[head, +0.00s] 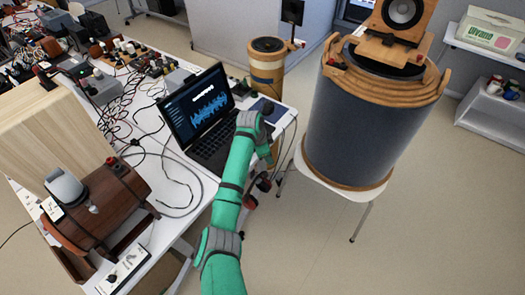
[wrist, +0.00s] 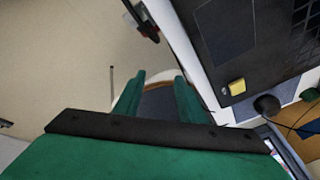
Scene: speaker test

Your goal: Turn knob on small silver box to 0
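A small silver-white box (head: 123,270) with a dark knob on its top lies at the table's front left corner, below the wooden barrel. Its markings are too small to read. Grey boxes (head: 100,87) and (head: 178,78) with wires stand farther back on the table; I cannot tell which box the task means. My green arm reaches up past the laptop's right side, and its end is far to the right of the front box. In the wrist view my gripper (wrist: 160,78) is open, with its two green fingers apart and nothing between them. No silver box shows clearly there.
An open laptop (head: 212,140) sits beside my arm; its dark base (wrist: 245,45) shows in the wrist view. A wooden barrel (head: 98,208) and tangled cables crowd the white table (head: 165,232). A large dark drum (head: 355,125) stands on a stool to the right. Floor lies between.

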